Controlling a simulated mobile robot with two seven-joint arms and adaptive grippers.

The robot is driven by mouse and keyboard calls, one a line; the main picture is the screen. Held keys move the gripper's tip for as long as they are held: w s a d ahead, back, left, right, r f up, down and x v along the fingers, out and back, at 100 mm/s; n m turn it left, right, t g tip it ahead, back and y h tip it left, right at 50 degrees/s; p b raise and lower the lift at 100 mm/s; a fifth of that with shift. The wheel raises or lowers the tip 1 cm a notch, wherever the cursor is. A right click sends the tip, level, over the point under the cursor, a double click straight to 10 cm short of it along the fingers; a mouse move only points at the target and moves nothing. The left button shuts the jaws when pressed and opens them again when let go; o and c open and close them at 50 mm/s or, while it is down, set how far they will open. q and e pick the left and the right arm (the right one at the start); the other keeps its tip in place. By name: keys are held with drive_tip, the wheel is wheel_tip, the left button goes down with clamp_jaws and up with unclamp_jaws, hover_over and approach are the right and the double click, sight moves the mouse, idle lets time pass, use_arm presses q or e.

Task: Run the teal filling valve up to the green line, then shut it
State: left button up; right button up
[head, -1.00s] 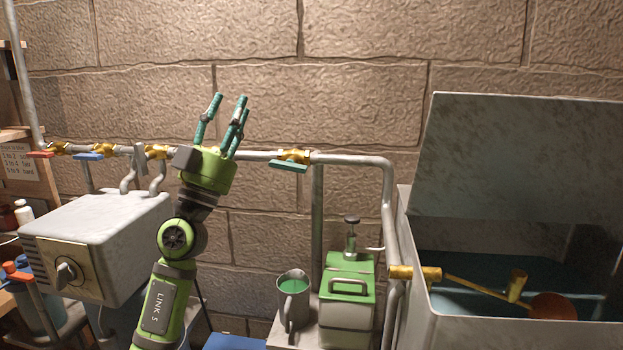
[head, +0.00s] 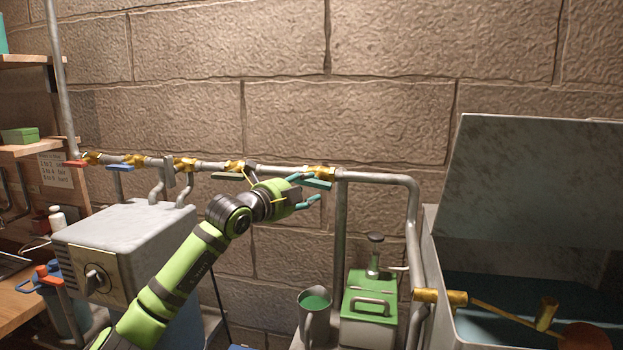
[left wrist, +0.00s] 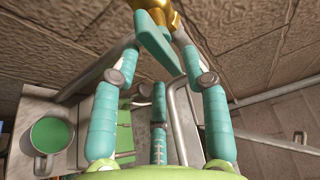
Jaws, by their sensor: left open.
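The teal valve handle (head: 317,183) hangs under a brass valve body (head: 322,172) on the wall pipe, lying along the pipe. My left gripper (head: 305,190) is open right at the handle, its fingers pointing right. In the left wrist view the teal handle (left wrist: 156,45) lies between the tips of the two outer fingers; I cannot tell whether they touch it. The third finger (left wrist: 158,115) is below. An open grey tank (head: 480,330) at right holds bluish liquid, a brass float arm and an orange float (head: 586,336). I cannot make out a green line. My right gripper is not in view.
Other valves with red (head: 76,163), blue (head: 120,168) and dark handles (head: 230,176) sit left along the same pipe. A grey metal box (head: 125,232) stands below them. A jug of green liquid (head: 315,310) and a green-topped pump can (head: 370,300) stand below the gripper.

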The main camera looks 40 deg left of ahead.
use_arm(q)
drive_tip(key=shift+w+a+f+p, duration=0.1)
drive_tip(key=shift+w+p, duration=0.5)
drive_tip(key=shift+w, duration=0.7)
clamp_jaws()
